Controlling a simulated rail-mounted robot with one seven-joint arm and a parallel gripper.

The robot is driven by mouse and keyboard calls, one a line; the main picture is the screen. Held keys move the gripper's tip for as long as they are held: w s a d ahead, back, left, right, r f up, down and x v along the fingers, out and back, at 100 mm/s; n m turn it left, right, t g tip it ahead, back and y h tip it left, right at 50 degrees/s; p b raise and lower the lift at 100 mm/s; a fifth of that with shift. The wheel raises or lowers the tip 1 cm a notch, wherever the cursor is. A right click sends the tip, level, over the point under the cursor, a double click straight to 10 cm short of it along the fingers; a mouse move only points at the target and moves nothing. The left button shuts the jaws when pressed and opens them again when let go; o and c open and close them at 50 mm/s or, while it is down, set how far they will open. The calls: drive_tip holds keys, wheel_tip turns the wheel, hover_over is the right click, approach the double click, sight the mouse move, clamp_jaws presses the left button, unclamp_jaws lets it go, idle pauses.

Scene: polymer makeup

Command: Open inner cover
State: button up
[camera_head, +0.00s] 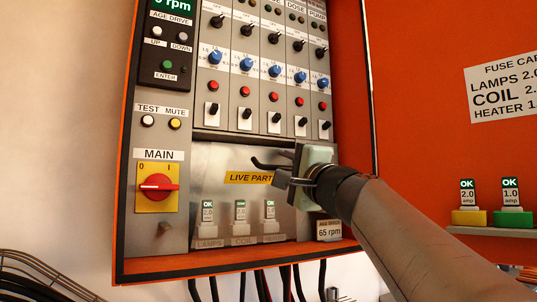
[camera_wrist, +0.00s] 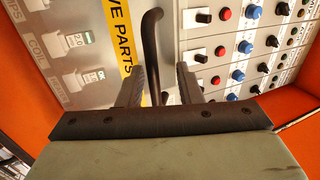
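The inner cover (camera_head: 215,165) is a clear panel with a yellow "LIVE PARTS" label (camera_head: 248,178), in the lower part of the orange cabinet. It looks closed over the fuses. Its black bent handle (camera_head: 266,166) sticks out above the label; it also shows in the wrist view (camera_wrist: 150,38). My gripper (camera_head: 282,181) is at the right end of the handle. In the wrist view my gripper (camera_wrist: 161,74) is open, and the handle runs down between the two fingers, closer to the left one. Its lower end is hidden, and I cannot tell whether a finger touches it.
Behind the cover stand several fuses (camera_head: 240,215) marked lamps, coil and heater. Switches, red buttons and blue knobs (camera_head: 247,64) sit close above. The red main switch (camera_head: 157,187) is at left. Spare fuses (camera_head: 468,204) stand on a shelf at right. Cables hang below the cabinet.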

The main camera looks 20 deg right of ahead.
drive_tip(key=shift+g, duration=0.7)
drive_tip(key=r+p, duration=0.1)
drive_tip(key=p, duration=0.1)
drive_tip(key=w+r+p, duration=0.1)
drive_tip(key=p, duration=0.1)
drive_tip(key=w+r+p, duration=0.1)
drive_tip(key=p, duration=0.1)
drive_tip(key=shift+w+a+r, duration=0.15)
drive_tip(key=shift+w+a, duration=0.1)
drive_tip(key=shift+a, duration=0.05)
drive_tip(key=w+p, duration=0.1)
drive_tip(key=p, duration=0.2)
drive_tip(key=w+r+g+p, duration=0.1)
drive_tip(key=p, duration=0.1)
drive_tip(key=w+h+p, duration=0.1)
drive_tip(key=p, duration=0.2)
drive_tip(key=shift+a+r+p, duration=0.35)
drive_tip(key=shift+r, duration=0.05)
drive_tip(key=w+g+p, duration=0.1)
drive_tip(key=p, duration=0.3)
drive_tip(key=w+g+p, duration=0.1)
drive_tip(key=w+p, duration=0.1)
drive_tip(key=p, duration=0.2)
drive_tip(key=w+a+r+p, duration=0.1)
drive_tip(key=p, duration=0.4)
drive_tip(key=shift+w+g, duration=0.3)
drive_tip(key=shift+g, duration=0.1)
drive_tip(key=shift+a+f, duration=0.1)
drive_tip(key=shift+s, duration=0.1)
